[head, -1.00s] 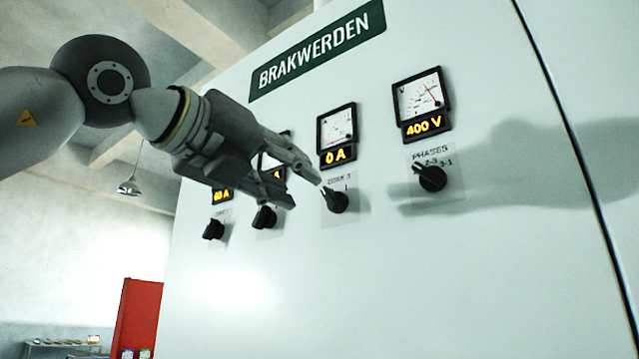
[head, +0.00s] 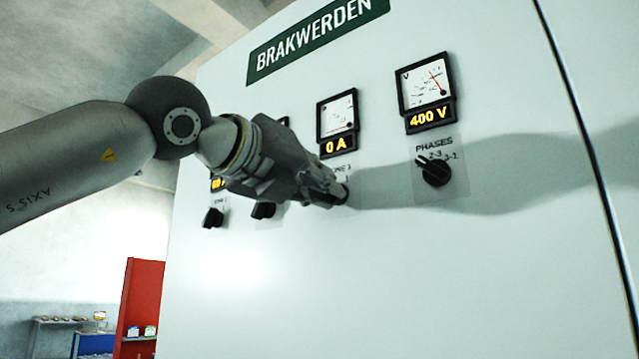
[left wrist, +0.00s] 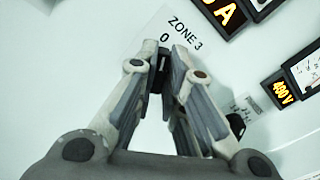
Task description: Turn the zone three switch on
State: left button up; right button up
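The zone three switch (head: 345,193) is a black knob on the white panel, under the meter reading 0 A (head: 338,146). The left wrist view shows its black body (left wrist: 156,78) below the printed "ZONE 3" and "0" (left wrist: 165,37). My left gripper (head: 333,190) is at this switch, one finger on each side, and looks shut on it. It also shows in the left wrist view (left wrist: 165,62). The fingers hide most of the knob, so its pointer's setting cannot be read. My right gripper is not in view.
The phases switch (head: 435,171), under the 400 V meter (head: 425,88), is to the right. Two more black knobs (head: 213,218) (head: 263,210) are to the left, the nearer one partly behind my gripper. The panel (head: 400,290) below is clear. A red cabinet (head: 143,295) stands at lower left.

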pick_arm(q)
grip_shut()
jog(key=shift+s+d+m+b, duration=0.1)
jog(key=shift+m+b, duration=0.25)
jog(key=shift+m, duration=2.6)
jog(key=shift+s+d+m+b, duration=0.1)
jog(key=shift+m+b, duration=0.25)
jog(key=shift+m, duration=2.6)
jog(key=o, duration=0.7)
grip_release()
jog(key=shift+a, duration=0.1)
